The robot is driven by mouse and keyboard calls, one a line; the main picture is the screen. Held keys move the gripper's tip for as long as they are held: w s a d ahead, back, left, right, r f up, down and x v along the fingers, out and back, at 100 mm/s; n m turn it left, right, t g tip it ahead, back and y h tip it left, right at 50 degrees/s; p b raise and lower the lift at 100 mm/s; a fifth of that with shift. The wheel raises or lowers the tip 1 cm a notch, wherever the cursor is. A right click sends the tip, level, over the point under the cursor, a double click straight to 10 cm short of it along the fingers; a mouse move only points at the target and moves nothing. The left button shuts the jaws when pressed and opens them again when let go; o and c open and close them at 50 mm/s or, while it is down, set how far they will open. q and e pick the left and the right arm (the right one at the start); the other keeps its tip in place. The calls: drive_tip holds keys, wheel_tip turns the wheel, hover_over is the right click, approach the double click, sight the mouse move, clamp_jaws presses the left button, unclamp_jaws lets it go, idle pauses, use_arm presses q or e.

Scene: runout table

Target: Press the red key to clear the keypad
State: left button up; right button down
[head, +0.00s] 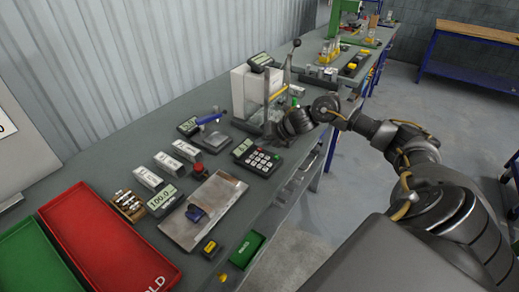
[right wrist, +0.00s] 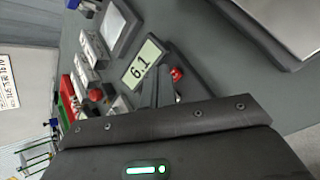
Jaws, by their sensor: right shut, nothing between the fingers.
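The keypad (head: 258,158) is a dark box with a pale display and rows of small keys, lying on the grey bench in the head view. In the right wrist view its display (right wrist: 143,64) appears to read 6.1, and a small red key (right wrist: 177,74) shows beside it; most other keys are hidden by my gripper. My right gripper (head: 282,132) is shut and empty, just beyond the keypad in the head view. In the right wrist view its dark fingers (right wrist: 160,92) reach toward the display and red key; I cannot tell whether they touch. My left gripper is not in view.
A red mushroom button (head: 198,169) stands left of the keypad. A metal plate (head: 203,210) with a blue item lies nearer. A white machine with a lever (head: 246,92) stands behind. Red (head: 105,243) and green (head: 38,262) trays fill the near left.

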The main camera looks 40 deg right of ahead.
drive_tip(key=shift+f, duration=0.1)
drive_tip(key=shift+f+b, duration=0.3)
drive_tip(key=shift+b, duration=0.15)
drive_tip(key=shift+f+b, duration=0.35)
drive_tip(key=shift+f, duration=0.1)
idle(0.5)
drive_tip(key=shift+r, duration=0.1)
drive_tip(key=shift+r+p, duration=0.6)
drive_tip(key=shift+r, duration=0.15)
drive_tip(key=shift+r, duration=0.15)
wheel_tip(320, 180, up, 5)
drive_tip(key=p, duration=0.3)
drive_tip(key=shift+p, duration=0.4)
drive_tip(key=shift+f, duration=0.2)
idle(0.4)
